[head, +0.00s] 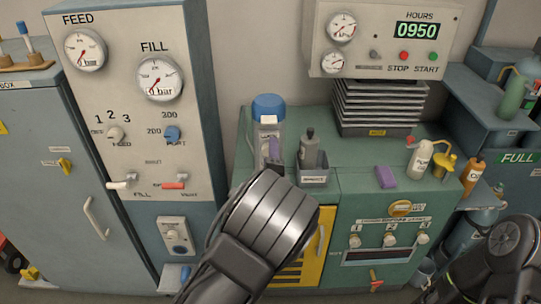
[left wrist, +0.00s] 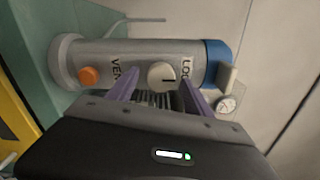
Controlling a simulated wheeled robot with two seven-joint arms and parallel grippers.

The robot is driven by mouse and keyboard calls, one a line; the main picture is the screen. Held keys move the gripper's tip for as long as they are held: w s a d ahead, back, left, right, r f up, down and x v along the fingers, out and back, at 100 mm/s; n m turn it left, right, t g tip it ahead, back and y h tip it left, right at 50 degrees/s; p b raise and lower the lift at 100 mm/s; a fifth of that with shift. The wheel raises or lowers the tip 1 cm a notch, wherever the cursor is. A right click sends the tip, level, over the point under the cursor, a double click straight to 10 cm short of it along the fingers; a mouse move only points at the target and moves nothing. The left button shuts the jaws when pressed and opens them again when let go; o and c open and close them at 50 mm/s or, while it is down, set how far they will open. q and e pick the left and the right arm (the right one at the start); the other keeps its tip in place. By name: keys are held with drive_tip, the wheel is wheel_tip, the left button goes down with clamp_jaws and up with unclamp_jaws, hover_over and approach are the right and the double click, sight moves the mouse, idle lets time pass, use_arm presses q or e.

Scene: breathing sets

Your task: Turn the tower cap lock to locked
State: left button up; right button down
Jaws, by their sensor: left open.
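The tower (head: 268,133) is a pale grey cylinder with a blue cap, standing on the green bench in the head view. In the left wrist view the tower (left wrist: 135,58) lies sideways, its blue cap (left wrist: 217,62) to the right. A round cream lock knob (left wrist: 161,75) sits on its side, its dark line pointing right toward a partly hidden label starting "LOC". A label starting "VEN" lies left of it. My left gripper (left wrist: 158,85) is open, its purple fingers at either side of the knob; contact is unclear. My right gripper is out of view.
An orange button (left wrist: 89,76) is near the tower's base. A grey bin with a bottle (head: 310,153) stands just right of the tower. A gauge panel (head: 130,75) rises at left. A purple block (head: 386,177) and small bottles occupy the bench's right side.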

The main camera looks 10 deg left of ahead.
use_arm(q)
drive_tip(key=b+v, duration=0.1)
drive_tip(key=v, duration=0.6)
drive_tip(key=shift+s, duration=0.4)
drive_tip(key=shift+d, duration=0.1)
drive_tip(key=s+a+f+n+g+h, duration=0.1)
drive_tip(key=s+f+n+g, duration=0.35)
drive_tip(key=f, duration=0.75)
drive_tip(key=s+a+f+n+g+h, duration=0.1)
drive_tip(key=s+a+f+n+g, duration=0.15)
drive_tip(key=s+f, duration=0.65)
drive_tip(key=s+d+f+n+g+h, duration=0.4)
drive_tip(key=s+f, duration=0.3)
drive_tip(key=f, duration=0.4)
drive_tip(key=s+d+f+n+g+h, duration=0.2)
drive_tip(key=s+d+n+g, duration=0.3)
drive_tip(key=s, duration=0.8)
drive_tip(key=d+n, duration=0.2)
drive_tip(key=n, duration=0.1)
drive_tip(key=shift+d+g+h, duration=0.3)
drive_tip(key=shift+d+g, duration=0.05)
drive_tip(key=shift+g, duration=0.05)
drive_tip(key=shift+s, duration=0.1)
